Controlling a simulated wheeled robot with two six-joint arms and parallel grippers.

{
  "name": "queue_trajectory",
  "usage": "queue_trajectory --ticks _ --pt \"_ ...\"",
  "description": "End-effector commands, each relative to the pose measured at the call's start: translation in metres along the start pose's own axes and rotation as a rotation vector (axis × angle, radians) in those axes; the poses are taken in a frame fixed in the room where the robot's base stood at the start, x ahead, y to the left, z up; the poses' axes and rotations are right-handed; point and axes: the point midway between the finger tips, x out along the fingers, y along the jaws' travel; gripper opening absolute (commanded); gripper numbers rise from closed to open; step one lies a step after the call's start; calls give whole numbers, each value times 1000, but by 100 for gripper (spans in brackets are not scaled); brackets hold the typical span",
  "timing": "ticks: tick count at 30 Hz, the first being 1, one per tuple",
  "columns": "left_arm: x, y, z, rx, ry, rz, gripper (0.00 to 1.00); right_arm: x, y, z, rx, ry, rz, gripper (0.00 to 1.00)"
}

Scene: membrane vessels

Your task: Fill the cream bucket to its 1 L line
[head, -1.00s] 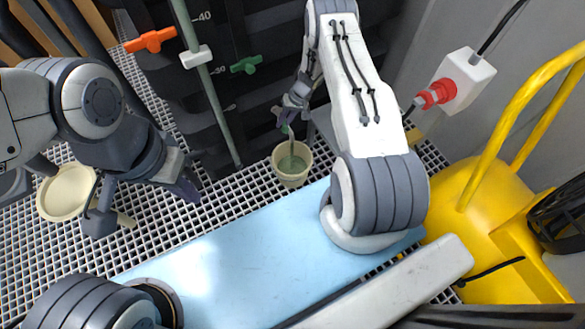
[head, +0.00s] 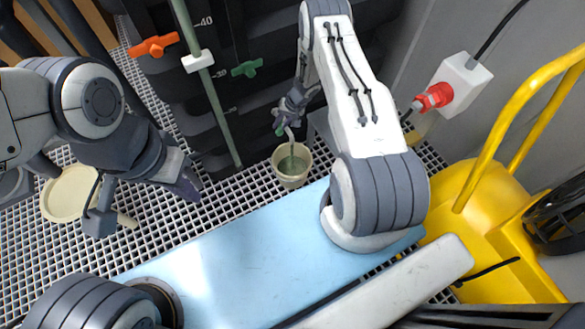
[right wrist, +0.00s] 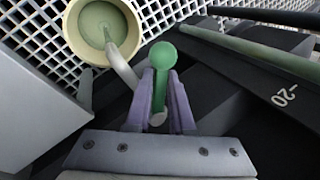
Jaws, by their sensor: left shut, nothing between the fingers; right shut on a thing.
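The cream bucket (head: 280,178) stands on the white grating below the dark tank wall, upright, with greenish liquid inside. It also shows in the right wrist view (right wrist: 73,40), at the upper left. A thin stream runs from a grey spout (right wrist: 122,70) into it. My right gripper (right wrist: 160,92) is shut on the green valve lever (right wrist: 163,54), whose round knob sticks out beyond the purple fingers. In the head view my right gripper (head: 283,124) is just above the bucket. My left gripper (head: 190,188) is shut and empty over the grating. I cannot make out the 1 L line.
A cream round vessel (head: 68,196) with a handle lies on the grating at left, partly behind my left arm. Orange (head: 154,46) and green (head: 247,68) valve handles and a green pole (head: 213,95) stand at the tanks. A yellow cart (head: 500,220) is at right.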

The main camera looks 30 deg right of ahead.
Motion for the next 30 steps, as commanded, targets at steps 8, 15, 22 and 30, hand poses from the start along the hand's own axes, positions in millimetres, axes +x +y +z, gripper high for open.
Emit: queue_trajectory --ticks 8,15,22,30 --pt "-4 0 0 0 0 0 0 3 -6 3 96 34 -2 0" --pt "-9 1 0 0 0 0 0 7 -16 1 276 110 1 0" --pt "-9 1 0 0 0 0 0 10 -20 -1 367 152 -1 0" --pt "-7 0 0 0 0 0 0 13 -27 -5 506 212 -1 0"
